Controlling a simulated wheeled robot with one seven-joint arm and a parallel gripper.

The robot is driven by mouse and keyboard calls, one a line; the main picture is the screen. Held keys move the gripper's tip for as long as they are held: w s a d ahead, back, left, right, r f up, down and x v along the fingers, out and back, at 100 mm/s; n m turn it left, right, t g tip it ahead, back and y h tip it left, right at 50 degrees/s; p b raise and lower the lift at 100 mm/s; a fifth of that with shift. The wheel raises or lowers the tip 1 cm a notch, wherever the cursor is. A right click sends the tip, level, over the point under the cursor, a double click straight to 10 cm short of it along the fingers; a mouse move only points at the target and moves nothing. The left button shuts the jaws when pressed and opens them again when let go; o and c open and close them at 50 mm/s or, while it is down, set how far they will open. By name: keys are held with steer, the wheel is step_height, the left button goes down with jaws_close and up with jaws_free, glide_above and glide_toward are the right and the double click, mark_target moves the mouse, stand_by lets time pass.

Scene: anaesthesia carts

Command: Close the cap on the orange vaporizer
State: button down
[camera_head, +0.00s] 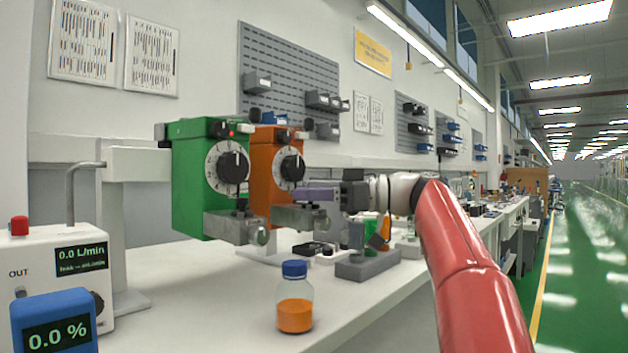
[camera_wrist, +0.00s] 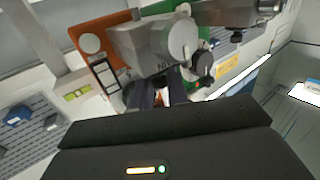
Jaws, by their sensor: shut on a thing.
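The orange vaporizer (camera_head: 264,165), with a black dial on a white scale, stands right of the green vaporizer (camera_head: 195,185). It also shows in the wrist view (camera_wrist: 88,28). A metal filler block (camera_head: 290,216) juts from its lower front, with a round silver piece (camera_head: 320,222) at its end. In the wrist view the block (camera_wrist: 137,40) and a round disc (camera_wrist: 183,38) lie just beyond my fingers. My gripper (camera_head: 300,194) reaches in from the right at the block's upper side. Its fingers (camera_wrist: 165,92) are shut on a small part there, mostly hidden; I cannot tell the cap's exact angle.
A bottle with orange liquid and a blue lid (camera_head: 295,300) stands on the white bench (camera_head: 205,300) below. A grey holder block (camera_head: 367,266) with small bottles is behind it. A blue display (camera_head: 55,322) and a monitor box (camera_head: 80,285) stand front left.

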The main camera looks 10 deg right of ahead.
steer(key=n+g+p, duration=0.1)
steer(key=g+y+p, duration=0.1)
steer(key=shift+w+a+r+n+g, duration=0.1)
steer(key=shift+a+r+n+g, duration=0.1)
steer(key=shift+n+g, duration=0.2)
steer(key=shift+a+f+n+g+p, duration=0.1)
steer(key=shift+n+g+p, duration=0.4)
steer(key=shift+g+p, duration=0.1)
steer(key=shift+f, duration=0.1)
steer(key=c, duration=1.4)
jaws_free()
steer(key=shift+c, duration=0.2)
steer(key=s+d+p, duration=0.1)
steer(key=d, duration=0.6)
steer(key=shift+d, duration=0.35)
